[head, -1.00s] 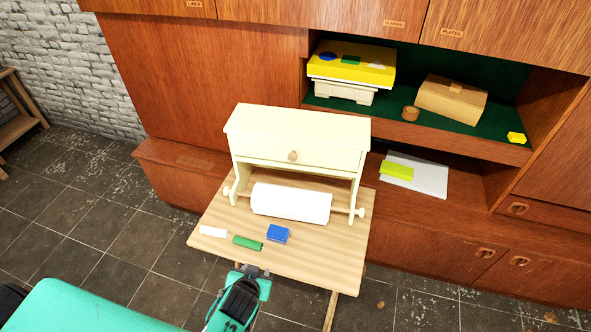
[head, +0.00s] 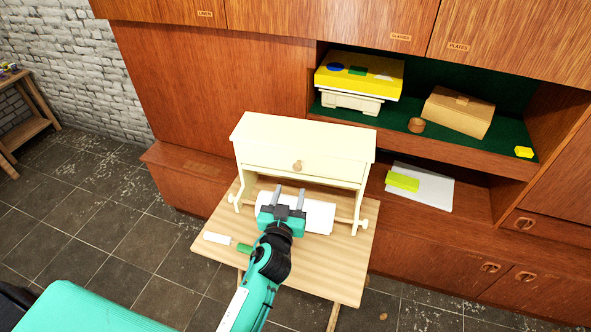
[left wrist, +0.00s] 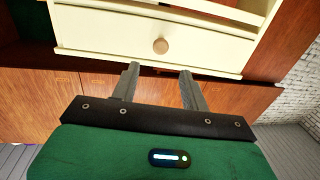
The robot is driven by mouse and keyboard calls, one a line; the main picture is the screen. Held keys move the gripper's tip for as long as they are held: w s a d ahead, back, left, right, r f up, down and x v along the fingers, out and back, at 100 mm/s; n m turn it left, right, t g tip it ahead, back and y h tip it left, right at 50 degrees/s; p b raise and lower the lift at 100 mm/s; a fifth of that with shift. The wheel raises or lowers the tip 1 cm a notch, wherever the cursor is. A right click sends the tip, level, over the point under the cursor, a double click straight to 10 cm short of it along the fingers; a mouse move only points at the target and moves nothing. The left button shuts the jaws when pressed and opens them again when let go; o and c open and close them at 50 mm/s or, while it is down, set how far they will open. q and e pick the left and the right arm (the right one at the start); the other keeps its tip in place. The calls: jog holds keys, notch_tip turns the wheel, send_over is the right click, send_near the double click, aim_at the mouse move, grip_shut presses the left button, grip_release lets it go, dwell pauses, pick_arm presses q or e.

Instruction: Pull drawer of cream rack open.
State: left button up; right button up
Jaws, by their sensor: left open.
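The cream rack (head: 304,133) stands on a small wooden table. Its drawer (head: 270,158) is shut and has a round wooden knob (head: 297,165) in the middle of its front. A white paper roll hangs below it. My left gripper (head: 289,190) is open and empty, in front of and below the knob in the head view, apart from it. In the left wrist view the knob (left wrist: 160,46) lies beyond and between the two fingertips (left wrist: 158,68), with the drawer front (left wrist: 110,38) facing the camera. My right gripper is not in view.
The wooden table (head: 340,262) holds a white block (head: 217,238) and a green block (head: 244,249) near its front left. The wall unit (head: 215,95) rises behind. Its shelf (head: 395,121) holds boxes at the right. Tiled floor lies open at the left.

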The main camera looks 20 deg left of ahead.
aim_at(296, 169)
pick_arm(q)
jog(key=w, duration=0.2)
jog(key=w+p, duration=0.1)
jog(key=w, duration=0.2)
jog(key=w+a, duration=0.1)
jog(key=w, duration=0.2)
jog(key=shift+w+p, duration=0.2)
jog(key=shift+p, duration=0.1)
jog(key=shift+s, duration=0.1)
grip_shut()
